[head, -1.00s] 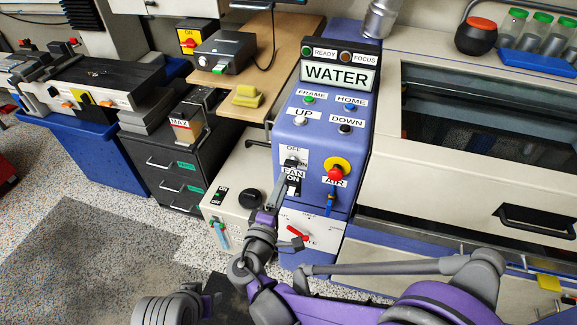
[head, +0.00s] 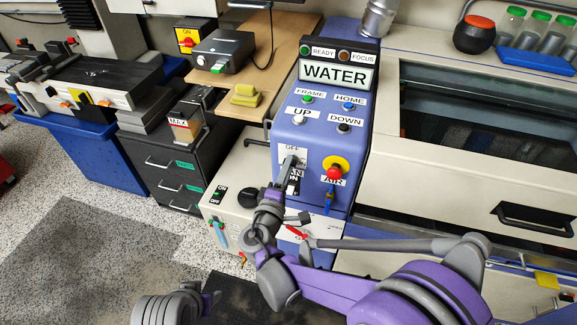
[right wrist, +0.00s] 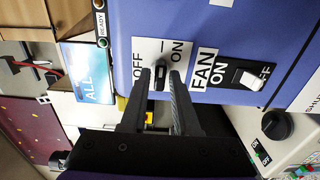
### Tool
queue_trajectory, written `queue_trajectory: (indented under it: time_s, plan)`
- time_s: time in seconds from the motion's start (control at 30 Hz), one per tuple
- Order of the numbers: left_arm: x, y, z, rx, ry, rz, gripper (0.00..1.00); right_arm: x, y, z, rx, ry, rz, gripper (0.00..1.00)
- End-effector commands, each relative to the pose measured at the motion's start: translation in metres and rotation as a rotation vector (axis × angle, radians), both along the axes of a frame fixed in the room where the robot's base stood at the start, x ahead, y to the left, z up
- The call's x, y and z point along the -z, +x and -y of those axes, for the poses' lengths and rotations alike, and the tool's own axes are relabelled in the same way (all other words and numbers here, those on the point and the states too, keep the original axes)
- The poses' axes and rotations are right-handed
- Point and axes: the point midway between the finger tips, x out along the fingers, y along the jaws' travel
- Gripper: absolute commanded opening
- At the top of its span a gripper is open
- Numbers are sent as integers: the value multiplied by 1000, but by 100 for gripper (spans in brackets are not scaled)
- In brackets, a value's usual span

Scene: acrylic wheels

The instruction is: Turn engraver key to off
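The engraver key (right wrist: 160,76) is a small dark piece standing out from a white plate (right wrist: 176,50) marked OFF and ON. In the right wrist view the key lies between OFF at the left and ON at the right. My right gripper (right wrist: 160,82) is open, with one finger on each side of the key. Narrow gaps seem to show between fingers and key; contact is unclear. In the head view my right gripper (head: 287,166) reaches the plate on the engraver's blue panel (head: 318,150) and hides the key. My left gripper is not in view.
A FAN rocker switch (right wrist: 247,77) sits close beside the key plate. Several buttons are above. A white box with a black knob (head: 255,197) stands at the left.

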Motion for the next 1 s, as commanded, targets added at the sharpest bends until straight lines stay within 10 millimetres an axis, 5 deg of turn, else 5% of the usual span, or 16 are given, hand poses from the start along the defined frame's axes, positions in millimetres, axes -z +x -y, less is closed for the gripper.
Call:
queue_trajectory:
  time_s: [0.17,0.5,0.8,1.0]
  plan:
    - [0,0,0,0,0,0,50,0,0,0,0,0,0,0]
    - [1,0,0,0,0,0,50,0,0,0,0,-15,-5,0]
    - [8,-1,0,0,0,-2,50,1,0,0,-1,-338,-110,0]
    - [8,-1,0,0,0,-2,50,0,0,0,-1,-384,-125,0]
